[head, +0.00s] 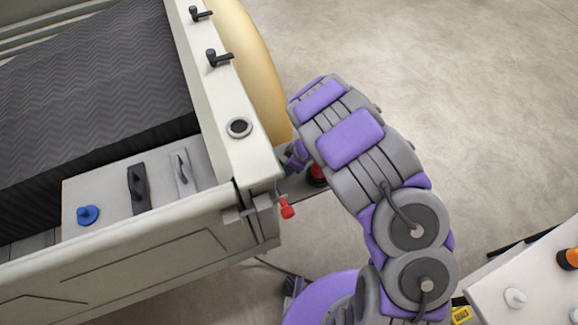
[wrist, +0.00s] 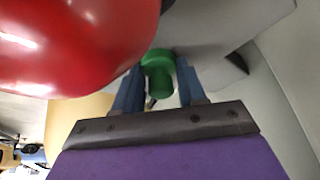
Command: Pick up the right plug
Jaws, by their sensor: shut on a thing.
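A green plug (wrist: 158,72) with a rounded flange is in the wrist view. The blue fingers of my gripper (wrist: 161,82) are shut on it, one on each side. A pale grey surface lies right behind the plug; I cannot tell whether the plug still touches it. In the head view my gripper (head: 297,153) is at the outer side of the vehicle's rear corner, mostly hidden by my arm, and the green plug is hidden there. A blue plug (head: 87,215) sits on the pale panel at the left.
A large glossy red rounded thing (wrist: 75,45) is close on the left in the wrist view. The vehicle's side wall (head: 215,110), a red knob (head: 287,208) and a yellow rounded part (head: 252,60) are near my gripper. A white table (head: 530,275) stands lower right. Floor (head: 470,110) is clear upper right.

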